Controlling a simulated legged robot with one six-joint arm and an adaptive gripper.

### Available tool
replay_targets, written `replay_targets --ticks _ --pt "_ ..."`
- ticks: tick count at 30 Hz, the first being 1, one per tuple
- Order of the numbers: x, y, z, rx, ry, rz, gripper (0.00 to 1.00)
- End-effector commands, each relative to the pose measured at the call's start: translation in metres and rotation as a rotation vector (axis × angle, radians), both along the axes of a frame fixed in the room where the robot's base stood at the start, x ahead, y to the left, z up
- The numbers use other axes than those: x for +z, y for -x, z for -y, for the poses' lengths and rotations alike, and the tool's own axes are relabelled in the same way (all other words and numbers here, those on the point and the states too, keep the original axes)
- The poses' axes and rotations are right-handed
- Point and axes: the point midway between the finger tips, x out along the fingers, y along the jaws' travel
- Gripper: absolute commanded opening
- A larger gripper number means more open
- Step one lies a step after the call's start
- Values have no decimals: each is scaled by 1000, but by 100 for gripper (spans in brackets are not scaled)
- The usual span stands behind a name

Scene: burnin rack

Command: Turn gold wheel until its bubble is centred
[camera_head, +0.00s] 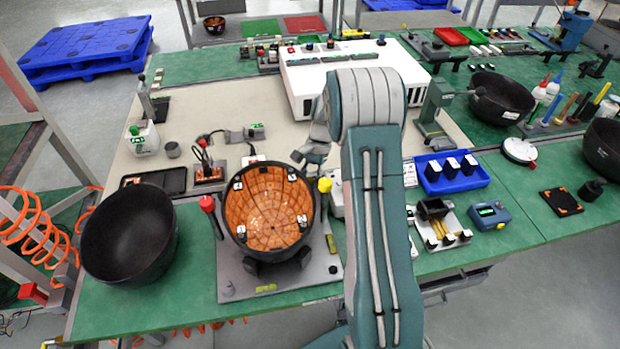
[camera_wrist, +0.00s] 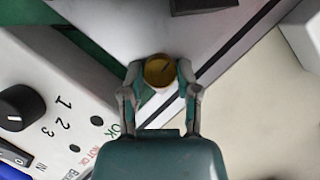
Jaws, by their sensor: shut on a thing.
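In the wrist view the gold wheel (camera_wrist: 159,70), a small round gold cap with a dark mark, sits between the two fingertips of my gripper (camera_wrist: 160,76), which is shut on it. In the head view my gripper (camera_head: 313,152) is behind the bowl fixture, partly hidden by my arm. A yellow-topped knob (camera_head: 325,185) shows just below it; I cannot tell whether this is the same wheel. Yellow-green level vials lie on the grey base plate (camera_head: 232,280): one at the front (camera_head: 266,288), one at the right edge (camera_head: 331,243). Their bubbles are too small to read.
An orange-lined bowl (camera_head: 268,210) stands on the plate, with a red knob (camera_head: 207,203) to its left. A black bowl (camera_head: 130,235) is further left. A white control box (camera_wrist: 60,105) with a black dial is close to my gripper. A blue tray (camera_head: 452,182) is right.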

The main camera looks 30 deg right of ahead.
Motion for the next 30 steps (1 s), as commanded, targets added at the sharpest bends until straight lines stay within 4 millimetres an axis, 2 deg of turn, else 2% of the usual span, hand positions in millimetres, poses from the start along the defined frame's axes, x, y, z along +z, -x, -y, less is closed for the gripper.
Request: replay_targets --ticks 15,30 --pt "1 -5 -1 398 4 11 0" --pt "1 -6 -1 512 6 13 0"
